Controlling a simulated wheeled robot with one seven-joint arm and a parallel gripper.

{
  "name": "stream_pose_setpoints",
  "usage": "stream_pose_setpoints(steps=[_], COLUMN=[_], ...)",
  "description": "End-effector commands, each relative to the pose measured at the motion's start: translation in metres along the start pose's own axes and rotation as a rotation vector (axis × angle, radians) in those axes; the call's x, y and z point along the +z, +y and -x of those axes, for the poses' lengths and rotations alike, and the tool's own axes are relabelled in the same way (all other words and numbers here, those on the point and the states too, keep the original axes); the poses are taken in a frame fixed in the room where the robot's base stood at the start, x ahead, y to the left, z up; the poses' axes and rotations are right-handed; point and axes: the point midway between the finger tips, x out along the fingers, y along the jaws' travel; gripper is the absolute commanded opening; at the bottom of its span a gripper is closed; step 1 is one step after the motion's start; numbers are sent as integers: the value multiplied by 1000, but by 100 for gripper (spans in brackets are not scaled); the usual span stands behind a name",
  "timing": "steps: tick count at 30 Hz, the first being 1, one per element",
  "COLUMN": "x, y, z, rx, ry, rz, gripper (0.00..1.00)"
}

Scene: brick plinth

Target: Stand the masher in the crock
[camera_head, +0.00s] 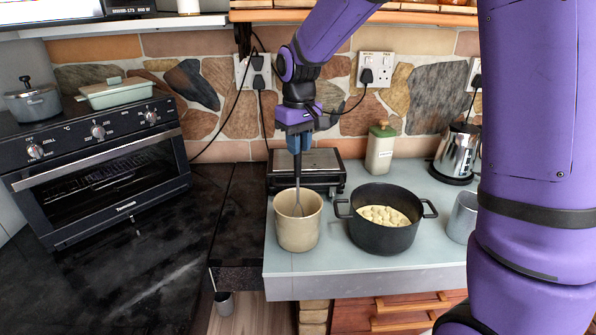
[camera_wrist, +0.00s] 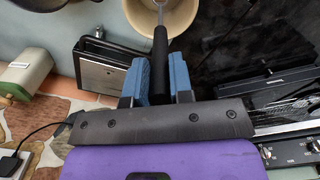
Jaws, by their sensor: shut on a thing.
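The crock (camera_head: 297,236) is a cream, round, open pot standing upright near the left front edge of the grey-blue worktop; part of it shows at the top of the wrist view (camera_wrist: 181,21). The masher (camera_head: 297,167) has a black handle and a thin metal shaft. It hangs nearly upright, with its lower end inside the crock. Whether its foot touches the crock's bottom is hidden. My gripper (camera_head: 298,142) is above the crock, with its blue fingers shut on the masher's handle (camera_wrist: 160,52).
A black pot (camera_head: 383,236) with pale food stands right of the crock. A black and silver appliance (camera_head: 305,183) sits behind it. A green-lidded canister (camera_head: 380,150), a kettle (camera_head: 456,152) and a grey cup (camera_head: 462,217) are farther right. A toaster oven (camera_head: 100,165) is at left.

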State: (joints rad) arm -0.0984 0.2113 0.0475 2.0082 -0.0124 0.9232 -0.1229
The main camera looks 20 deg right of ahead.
Motion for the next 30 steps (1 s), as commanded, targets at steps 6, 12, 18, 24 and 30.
stream_pose_setpoints(steps=[6, 12, 18, 24, 30], x=[0, 0, 0, 0, 0], y=[0, 0, 0, 0, 0], z=[-15, -41, -47, -49, -49], rx=[0, 0, 0, 0, 0], ry=[-1, -2, 2, 1, 1], rz=[0, 0, 0, 0, 0], gripper=[0, 0, 0, 0, 46])
